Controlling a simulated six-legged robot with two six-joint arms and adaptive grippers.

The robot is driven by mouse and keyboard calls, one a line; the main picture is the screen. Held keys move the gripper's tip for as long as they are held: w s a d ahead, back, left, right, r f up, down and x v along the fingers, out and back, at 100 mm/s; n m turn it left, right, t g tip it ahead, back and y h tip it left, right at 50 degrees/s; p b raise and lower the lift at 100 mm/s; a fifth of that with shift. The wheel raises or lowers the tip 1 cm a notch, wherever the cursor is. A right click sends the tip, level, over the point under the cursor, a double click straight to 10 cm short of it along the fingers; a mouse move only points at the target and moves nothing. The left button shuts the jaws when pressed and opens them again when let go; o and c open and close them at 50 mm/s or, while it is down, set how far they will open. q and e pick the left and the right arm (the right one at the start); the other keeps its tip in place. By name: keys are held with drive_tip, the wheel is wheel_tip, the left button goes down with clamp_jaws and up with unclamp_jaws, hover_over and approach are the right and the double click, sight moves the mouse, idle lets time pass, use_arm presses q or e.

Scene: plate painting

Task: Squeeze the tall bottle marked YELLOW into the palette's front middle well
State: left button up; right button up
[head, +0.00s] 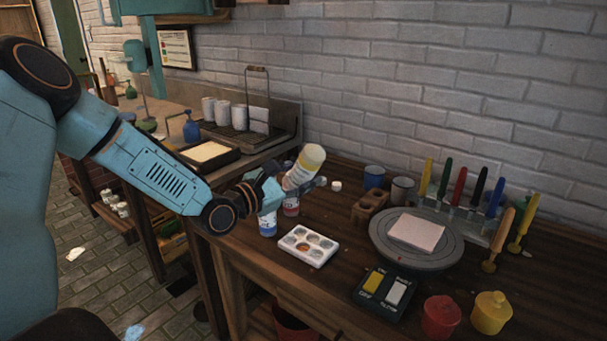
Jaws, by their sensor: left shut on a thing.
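My right gripper is not in view.
A blue-labelled bottle (267,226) and a red-labelled bottle (291,207) stand behind the palette, close under my gripper. A small white cap (336,185) lies behind. A brown block with holes (368,210) and a grey turntable (385,245) are to the right.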

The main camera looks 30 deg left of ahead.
use_arm(q)
wheel_tip(320, 180, up, 2)
drive_tip(key=shift+a+r+m+p, duration=0.1)
drive_tip(key=shift+m+p, duration=0.45)
drive_tip(key=shift+m, duration=0.05)
drive_tip(key=shift+w+m, duration=0.1)
drive_tip(key=shift+m, duration=1.9)
wheel_tip(320, 180, up, 7)
drive_tip(key=m+p, duration=0.9)
drive_tip(key=shift+a+m, duration=0.1)
drive_tip(key=shift+m, duration=0.3)
drive_tip(key=shift+m+p, duration=0.35)
drive_tip(key=shift+m, duration=1.25)
drive_tip(key=m, duration=0.1)
drive_tip(key=m+p, duration=0.1)
drive_tip(key=m, duration=0.1)
drive_tip(key=m+p, duration=0.1)
drive_tip(key=shift+d+r+m, duration=0.1)
drive_tip(key=shift+d+m, duration=0.15)
drive_tip(key=shift+m, duration=0.05)
drive_tip(key=m+p, duration=0.1)
drive_tip(key=m, duration=0.2)
drive_tip(key=shift+d+r, duration=0.15)
drive_tip(key=m+p, duration=0.1)
drive_tip(key=m, duration=0.3)
drive_tip(key=shift+d, duration=0.1)
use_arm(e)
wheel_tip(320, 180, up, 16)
